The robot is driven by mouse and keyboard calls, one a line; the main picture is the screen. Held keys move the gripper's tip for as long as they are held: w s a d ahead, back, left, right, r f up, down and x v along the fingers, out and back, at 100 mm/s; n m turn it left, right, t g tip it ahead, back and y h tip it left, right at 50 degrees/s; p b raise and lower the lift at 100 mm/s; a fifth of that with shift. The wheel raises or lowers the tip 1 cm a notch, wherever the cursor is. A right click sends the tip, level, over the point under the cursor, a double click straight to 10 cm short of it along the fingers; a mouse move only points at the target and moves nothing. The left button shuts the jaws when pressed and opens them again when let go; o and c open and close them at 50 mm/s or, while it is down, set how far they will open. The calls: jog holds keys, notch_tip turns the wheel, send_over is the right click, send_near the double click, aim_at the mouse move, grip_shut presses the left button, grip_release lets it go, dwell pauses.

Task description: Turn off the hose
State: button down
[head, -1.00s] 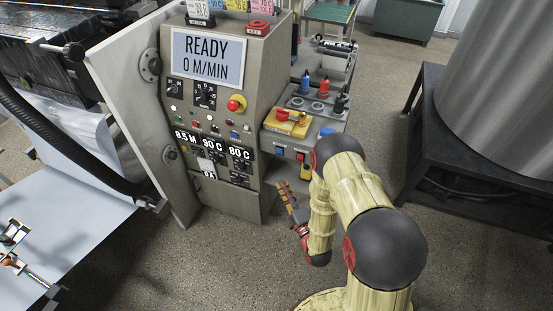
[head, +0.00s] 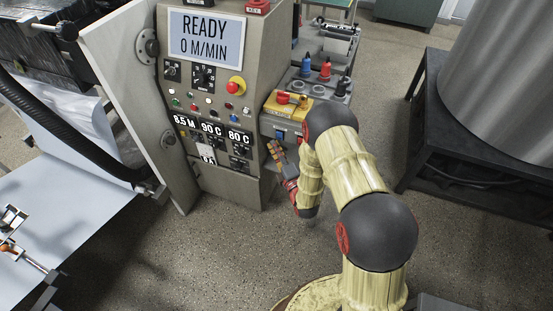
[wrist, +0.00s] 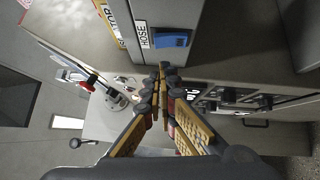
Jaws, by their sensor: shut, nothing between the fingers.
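The blue hose switch (wrist: 174,39) sits on a grey panel in the wrist view, beside a white label (wrist: 143,35) reading HOSE. My gripper (wrist: 163,70) is shut and empty. Its fingertips meet just below and left of the switch in that picture; I cannot tell whether they touch the panel. In the head view my gripper (head: 272,146) is at the front of the small grey side unit, just below a small blue switch (head: 280,134). My arm partly hides that front.
The control cabinet with a READY screen (head: 207,38) stands to the left, with a red stop button (head: 236,85). A yellow box (head: 287,107) sits on the side unit. A black stand (head: 480,145) is at the right. Floor between is clear.

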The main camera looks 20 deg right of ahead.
jog(key=shift+w+d+r, duration=0.15)
jog(key=shift+w+d, duration=0.55)
jog(key=shift+w, duration=0.2)
jog(key=shift+w+d+r+m+g, duration=0.15)
jog(key=shift+w+d+m+g, duration=0.05)
jog(key=shift+w+m+g, duration=0.1)
jog(key=s+d, duration=0.2)
jog(key=s, duration=1)
